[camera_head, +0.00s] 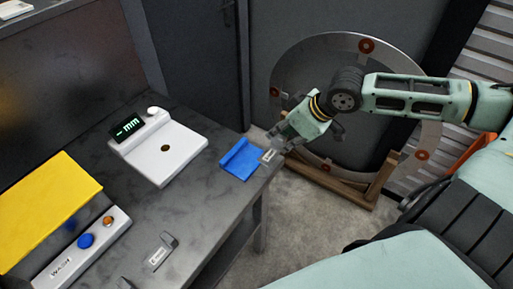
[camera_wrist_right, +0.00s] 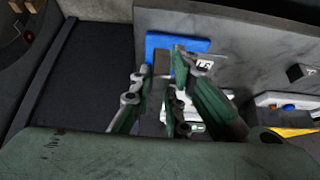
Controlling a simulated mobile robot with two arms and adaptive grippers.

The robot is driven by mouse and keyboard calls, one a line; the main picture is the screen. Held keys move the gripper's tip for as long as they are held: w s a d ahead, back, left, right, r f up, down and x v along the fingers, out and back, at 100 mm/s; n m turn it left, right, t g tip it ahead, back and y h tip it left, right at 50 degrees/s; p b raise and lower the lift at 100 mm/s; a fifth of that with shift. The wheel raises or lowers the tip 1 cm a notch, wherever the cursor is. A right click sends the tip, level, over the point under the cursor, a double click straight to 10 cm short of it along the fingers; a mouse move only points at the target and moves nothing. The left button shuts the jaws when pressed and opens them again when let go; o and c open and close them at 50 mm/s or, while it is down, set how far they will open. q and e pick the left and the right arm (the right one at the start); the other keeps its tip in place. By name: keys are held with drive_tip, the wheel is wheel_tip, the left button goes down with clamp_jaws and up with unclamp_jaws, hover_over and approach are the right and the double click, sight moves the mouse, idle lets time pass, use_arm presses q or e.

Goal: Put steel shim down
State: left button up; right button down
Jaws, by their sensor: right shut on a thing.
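The steel shim (camera_head: 269,155), a small grey piece with a white label, is at the tips of my right gripper (camera_head: 277,144). My right gripper is shut on it at the table's corner, beside the blue holder (camera_head: 241,160). I cannot tell whether the shim touches the table or the holder. My left gripper is not in view.
A yellow pad (camera_head: 47,210) and a WASH button panel (camera_head: 82,252) are at left. Another labelled grey piece (camera_head: 160,251) lies near the front edge. A large disc (camera_head: 345,60) stands beyond the table.

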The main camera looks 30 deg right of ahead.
drive_tip(key=shift+w+a+f+b, duration=0.25)
drive_tip(key=shift+w+a+b, duration=0.1)
drive_tip(key=shift+w+a, duration=0.15)
drive_tip(key=w+f, duration=0.1)
drive_tip(key=w, duration=0.1)
drive_tip(key=w+a+f+p, duration=0.1)
drive_tip(key=w, duration=0.1)
drive_tip(key=w+a+f, duration=0.1)
drive_tip(key=w, duration=0.1)
drive_tip(key=shift+w+a+f+p, duration=0.15)
drive_tip(key=shift+w+f+p, duration=0.15)
drive_tip(key=shift+f+p, duration=0.1)
drive_tip(key=shift+w+a+f, duration=0.15)
drive_tip(key=shift+w+f, duration=0.05)
drive_tip(key=shift+w, duration=0.05)
wheel_tip(320, 180, down, 4)
drive_tip(key=shift+r+p, duration=0.1)
drive_tip(key=shift+p, duration=0.55)
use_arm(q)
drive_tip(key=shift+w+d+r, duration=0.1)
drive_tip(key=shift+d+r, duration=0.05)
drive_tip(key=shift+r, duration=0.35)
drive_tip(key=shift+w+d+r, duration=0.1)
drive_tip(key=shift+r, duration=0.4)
use_arm(e)
drive_tip(key=shift+f, duration=0.2)
drive_tip(key=shift+f, duration=0.15)
drive_tip(key=c, duration=1.7)
unclamp_jaws()
drive_tip(key=shift+s, duration=0.1)
